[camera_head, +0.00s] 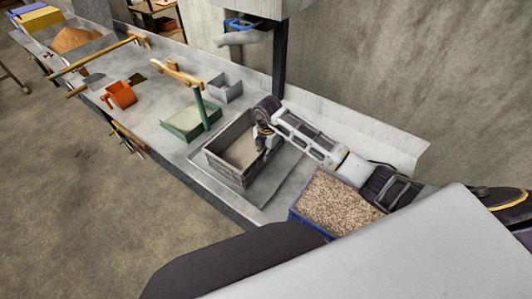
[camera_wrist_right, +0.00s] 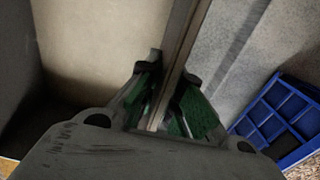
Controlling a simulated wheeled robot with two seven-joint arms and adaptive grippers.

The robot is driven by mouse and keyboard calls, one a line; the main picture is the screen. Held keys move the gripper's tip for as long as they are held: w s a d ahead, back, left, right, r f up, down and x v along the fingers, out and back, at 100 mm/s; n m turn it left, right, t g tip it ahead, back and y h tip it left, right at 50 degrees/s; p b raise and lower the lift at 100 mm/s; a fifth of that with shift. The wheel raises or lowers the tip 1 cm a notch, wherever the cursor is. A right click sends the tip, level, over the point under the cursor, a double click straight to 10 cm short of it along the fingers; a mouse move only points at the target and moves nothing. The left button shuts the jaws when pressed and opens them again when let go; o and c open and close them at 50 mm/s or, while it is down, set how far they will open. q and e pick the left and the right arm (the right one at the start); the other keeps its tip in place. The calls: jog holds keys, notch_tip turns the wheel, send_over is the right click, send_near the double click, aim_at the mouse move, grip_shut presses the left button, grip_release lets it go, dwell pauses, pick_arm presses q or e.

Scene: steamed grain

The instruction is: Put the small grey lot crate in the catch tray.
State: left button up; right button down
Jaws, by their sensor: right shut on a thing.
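The grey lot crate (camera_head: 225,171) is a dark grey open box with a pale beige inside. In the head view it is at or just above the left part of a shallow grey catch tray (camera_head: 270,193); I cannot tell whether it rests on it. My right gripper (camera_head: 262,148) is shut on the crate's right-hand wall, reaching down from above. In the right wrist view the green-padded fingers (camera_wrist_right: 170,92) pinch the crate wall (camera_wrist_right: 184,40) between them. The fingertips are partly hidden by the wall. My left gripper is not in view.
A dark upright post (camera_head: 279,65) stands behind.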

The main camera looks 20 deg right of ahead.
jog(key=c, duration=1.9)
grip_release()
jog(key=shift+f, duration=0.1)
jog(key=shift+c, duration=0.2)
jog(key=o, duration=0.3)
jog(key=shift+o, duration=0.2)
jog(key=shift+s+r+b, duration=0.15)
jog(key=shift+r+b, duration=0.2)
jog(key=shift+r, duration=5.8)
